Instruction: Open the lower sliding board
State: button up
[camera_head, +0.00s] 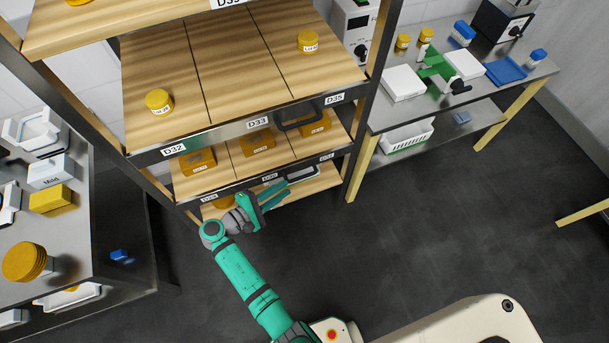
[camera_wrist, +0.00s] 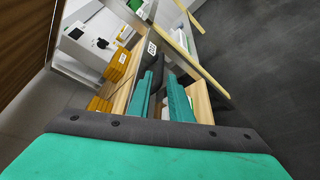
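The lower row of wooden sliding boards (camera_head: 325,177) is near the bottom of the rack, with small labels along its front edge.
A metal side table (camera_head: 75,225) stands left; a workbench (camera_head: 440,105) stands right.

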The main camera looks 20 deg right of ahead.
aim_at(299, 179)
jog(key=x, duration=1)
jog(key=shift+w+d+f, duration=0.1)
jog(key=shift+d+f, duration=0.05)
jog(key=shift+d, duration=0.15)
grip_shut()
